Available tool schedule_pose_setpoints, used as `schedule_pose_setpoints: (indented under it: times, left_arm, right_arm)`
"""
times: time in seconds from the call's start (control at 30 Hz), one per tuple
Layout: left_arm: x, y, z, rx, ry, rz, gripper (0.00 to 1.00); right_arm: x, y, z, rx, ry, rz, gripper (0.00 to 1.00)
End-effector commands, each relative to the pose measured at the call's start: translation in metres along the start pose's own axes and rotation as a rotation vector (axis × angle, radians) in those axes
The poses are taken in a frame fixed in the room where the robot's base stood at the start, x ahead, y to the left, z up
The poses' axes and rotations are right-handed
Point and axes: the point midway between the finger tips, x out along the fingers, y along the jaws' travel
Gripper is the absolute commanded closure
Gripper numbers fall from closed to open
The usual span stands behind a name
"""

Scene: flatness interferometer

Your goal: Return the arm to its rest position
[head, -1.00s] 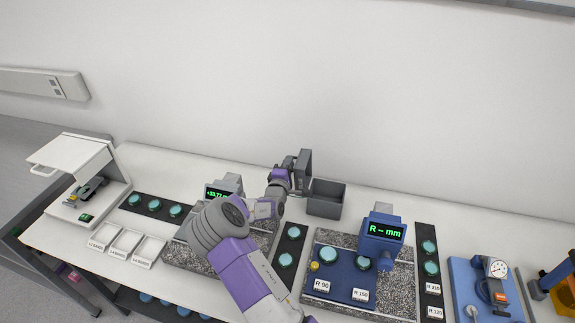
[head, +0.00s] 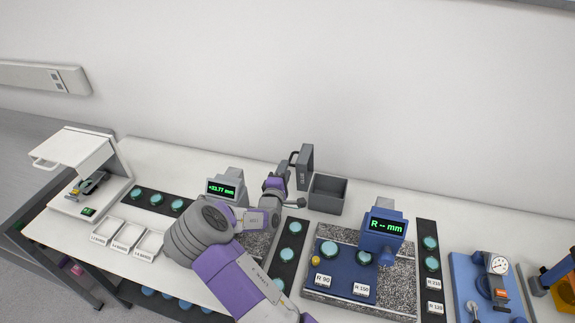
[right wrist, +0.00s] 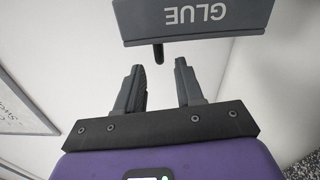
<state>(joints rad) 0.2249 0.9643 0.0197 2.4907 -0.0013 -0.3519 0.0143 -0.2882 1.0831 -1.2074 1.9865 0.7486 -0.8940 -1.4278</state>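My right arm comes in from the bottom middle of the head view, purple and grey. Its gripper (head: 290,180) hangs beside the grey upright glue dispenser (head: 305,167). In the right wrist view my right gripper (right wrist: 161,75) has its two fingers apart with nothing between them. The dispenser marked GLUE (right wrist: 200,20) stands just beyond the fingertips, its short black nozzle in line with the gap. I cannot tell whether a finger touches it. My left gripper is not in view.
A grey open bin (head: 328,193) stands close right of the gripper. A grey gauge reading +33.77 mm (head: 226,187) is behind my forearm. A blue gauge (head: 383,235) stands on a granite plate to the right. Black strips hold teal discs. White labelled trays (head: 128,237) lie left.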

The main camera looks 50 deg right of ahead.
Motion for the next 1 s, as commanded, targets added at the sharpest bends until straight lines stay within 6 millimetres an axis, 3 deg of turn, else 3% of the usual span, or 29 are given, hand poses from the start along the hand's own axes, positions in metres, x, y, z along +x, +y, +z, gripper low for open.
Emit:
schedule_pose_setpoints:
  times: [0.17,0.53,1.0]
  left_arm:
    - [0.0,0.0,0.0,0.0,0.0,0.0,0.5]
    - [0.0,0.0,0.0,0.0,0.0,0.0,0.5]
    - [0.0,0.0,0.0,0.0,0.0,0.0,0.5]
  right_arm:
    - [-0.009,0.0,0.0,0.0,0.0,0.001,0.63]
    - [-0.005,0.0,0.001,0.0,-0.001,0.001,0.63]
    - [0.061,-0.001,0.001,0.0,-0.003,-0.001,0.63]
